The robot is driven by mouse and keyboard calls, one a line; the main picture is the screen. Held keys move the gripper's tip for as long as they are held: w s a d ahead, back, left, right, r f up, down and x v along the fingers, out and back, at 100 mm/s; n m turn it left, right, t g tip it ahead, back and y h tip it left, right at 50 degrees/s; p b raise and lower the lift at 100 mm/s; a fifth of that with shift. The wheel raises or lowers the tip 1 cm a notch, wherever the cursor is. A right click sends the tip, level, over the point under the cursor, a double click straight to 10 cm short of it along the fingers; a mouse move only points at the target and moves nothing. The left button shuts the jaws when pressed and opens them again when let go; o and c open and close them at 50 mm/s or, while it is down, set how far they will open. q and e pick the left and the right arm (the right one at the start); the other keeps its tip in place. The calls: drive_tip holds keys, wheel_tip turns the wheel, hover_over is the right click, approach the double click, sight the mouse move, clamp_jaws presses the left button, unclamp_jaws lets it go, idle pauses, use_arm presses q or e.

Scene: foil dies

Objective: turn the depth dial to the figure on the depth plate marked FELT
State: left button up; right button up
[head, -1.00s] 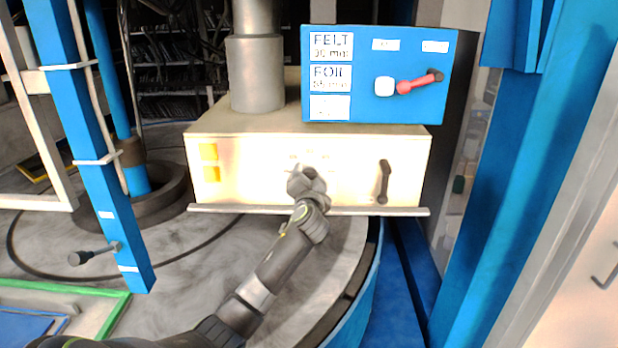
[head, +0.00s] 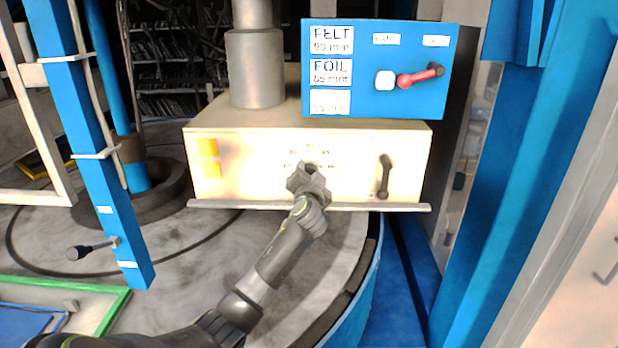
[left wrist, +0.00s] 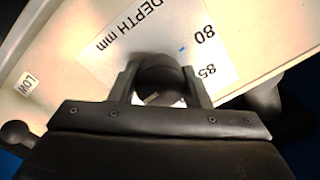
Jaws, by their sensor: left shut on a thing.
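The depth dial (left wrist: 160,78) is a dark round knob on the cream front panel (head: 250,180). My left gripper (head: 308,172) covers it in the head view. In the left wrist view my left gripper (left wrist: 160,88) is shut on the dial, with one finger on each side. The scale beside it reads DEPTH mm (left wrist: 128,22), with 80 and 85 showing and a small blue mark near 80. The dial's pointer setting is unclear. The depth plate is the column of white labels, with FELT (head: 332,40) at 90 mm and FOIL (head: 330,73). My right gripper is not in view.
A blue panel (head: 375,105) above carries a white button (head: 385,80) and a red lever (head: 420,76). A dark handle (head: 385,176) is right of the dial. A blue post (head: 95,140) with a black-knobbed lever (head: 90,250) stands left.

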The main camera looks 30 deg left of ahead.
use_arm(q)
drive_tip(key=n+b, duration=0.2)
drive_tip(key=b, duration=0.1)
drive_tip(key=n+b, duration=0.6)
drive_tip(key=shift+f, duration=0.25)
drive_tip(key=n+b, duration=0.4)
drive_tip(key=shift+n, duration=0.4)
drive_tip(key=shift+r+n+b, duration=0.1)
drive_tip(key=shift+n+b, duration=1.55)
drive_tip(key=shift+n, duration=0.35)
drive_tip(key=o, duration=1)
drive_tip(key=shift+r, duration=0.1)
drive_tip(key=shift+d+h, duration=0.1)
drive_tip(key=shift+h, duration=0.3)
